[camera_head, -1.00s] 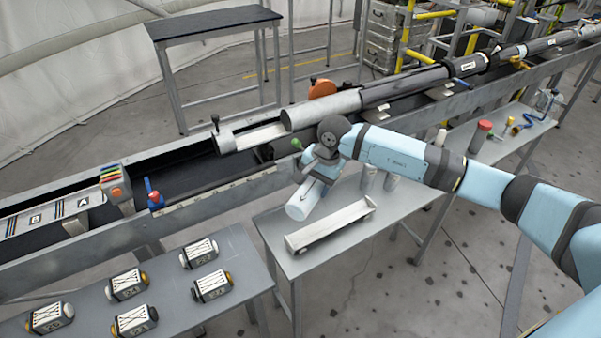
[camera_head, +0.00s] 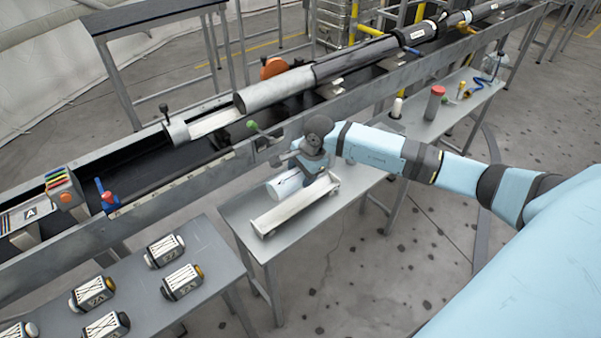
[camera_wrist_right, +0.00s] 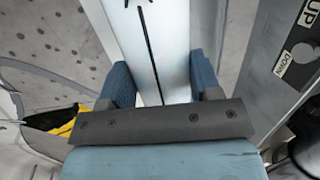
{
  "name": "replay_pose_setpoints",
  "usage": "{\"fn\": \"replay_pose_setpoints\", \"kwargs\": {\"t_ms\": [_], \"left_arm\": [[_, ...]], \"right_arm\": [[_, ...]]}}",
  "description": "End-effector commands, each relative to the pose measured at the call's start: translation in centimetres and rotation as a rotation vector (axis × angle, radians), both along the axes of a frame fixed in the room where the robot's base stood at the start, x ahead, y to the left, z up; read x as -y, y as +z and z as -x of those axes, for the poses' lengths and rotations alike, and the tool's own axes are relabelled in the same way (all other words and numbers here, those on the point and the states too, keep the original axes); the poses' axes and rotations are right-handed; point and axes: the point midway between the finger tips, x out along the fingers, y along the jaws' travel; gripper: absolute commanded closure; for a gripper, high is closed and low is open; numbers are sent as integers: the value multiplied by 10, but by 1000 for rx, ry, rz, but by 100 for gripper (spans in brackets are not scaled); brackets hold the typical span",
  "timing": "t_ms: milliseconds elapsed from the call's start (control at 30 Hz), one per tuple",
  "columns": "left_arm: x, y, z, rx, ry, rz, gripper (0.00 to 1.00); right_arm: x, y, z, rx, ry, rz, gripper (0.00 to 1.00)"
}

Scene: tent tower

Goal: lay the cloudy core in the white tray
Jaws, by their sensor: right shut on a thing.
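The cloudy core (camera_head: 283,187) is a pale, whitish cylinder. In the head view it shows just behind the white tray (camera_head: 268,222), partly hidden by the tray and my gripper. I cannot tell whether it touches the table. My right gripper (camera_head: 303,178) is shut on it from above. In the right wrist view the pale core (camera_wrist_right: 170,45), with a dark line along it, runs between the two blue fingers of my right gripper (camera_wrist_right: 162,82). The white tray is long and narrow and stands on the grey table. My left gripper is out of view.
The grey table (camera_head: 338,212) has some bare surface around the tray. The long metal trough (camera_head: 200,183) runs close behind it. A red-topped canister (camera_head: 434,103) stands on the table farther right. A left table (camera_head: 205,255) holds several boxed lantern-like items.

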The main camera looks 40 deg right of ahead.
Motion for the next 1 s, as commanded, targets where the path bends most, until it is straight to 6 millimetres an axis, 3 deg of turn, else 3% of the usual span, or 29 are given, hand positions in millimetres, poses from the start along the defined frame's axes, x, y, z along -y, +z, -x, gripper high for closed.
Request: {"fn": "replay_pose_setpoints", "kwargs": {"t_ms": [133, 1000], "left_arm": [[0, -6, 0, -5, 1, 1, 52], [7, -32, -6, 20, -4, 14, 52]], "right_arm": [[8, -1, -1, 4, -8, -5, 100], [6, -70, -1, 3, -5, -6, 100]]}}
